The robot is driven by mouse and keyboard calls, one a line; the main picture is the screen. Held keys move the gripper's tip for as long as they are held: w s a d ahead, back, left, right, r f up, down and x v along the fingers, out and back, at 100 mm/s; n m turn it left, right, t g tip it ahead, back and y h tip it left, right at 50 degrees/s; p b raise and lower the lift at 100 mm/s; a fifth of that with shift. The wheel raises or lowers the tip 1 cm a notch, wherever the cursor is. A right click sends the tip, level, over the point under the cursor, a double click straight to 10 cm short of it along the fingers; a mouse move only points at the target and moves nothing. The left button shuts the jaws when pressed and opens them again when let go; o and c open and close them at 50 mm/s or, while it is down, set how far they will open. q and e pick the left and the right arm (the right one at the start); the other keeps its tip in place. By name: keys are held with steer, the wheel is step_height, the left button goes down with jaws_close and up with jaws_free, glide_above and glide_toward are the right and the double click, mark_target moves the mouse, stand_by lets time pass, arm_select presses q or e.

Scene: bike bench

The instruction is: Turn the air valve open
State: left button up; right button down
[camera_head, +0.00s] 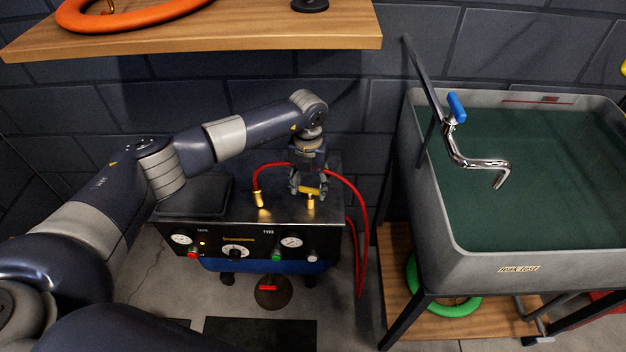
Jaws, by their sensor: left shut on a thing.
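The compressor (250,240) stands on the floor against the wall, with gauges, knobs and a dark top. Two brass fittings rise from its top. The right one carries a yellow valve handle (313,190), the air valve, and the left fitting (260,200) joins a red hose. My left gripper (307,190) reaches down from above and is shut on the yellow valve handle. Its fingers hide part of the handle, so its exact turn is hard to tell. My right gripper is not in view.
The red hose (353,195) loops behind my gripper and hangs at the compressor's right side. A water tank (433,205) with a blue-handled tap (457,107) stands to the right. A wooden shelf (300,30) with an orange ring overhangs the back left.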

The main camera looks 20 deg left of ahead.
mark_target(310, 190)
arm_select(q)
steer(key=shift+s+d+f+n, duration=0.1)
steer(key=shift+s+f+n, duration=0.15)
steer(key=shift+n, duration=0.35)
steer(key=shift+s, duration=0.1)
steer(key=o, duration=1)
steer(key=shift+r, duration=0.1)
steer(key=shift+o, duration=0.2)
steer(key=shift+r, duration=0.1)
steer(key=shift+w+r, duration=0.2)
steer(key=shift+r, duration=0.3)
step_height(310, 190, up, 11)
steer(key=shift+s, duration=0.2)
steer(key=shift+r, duration=0.1)
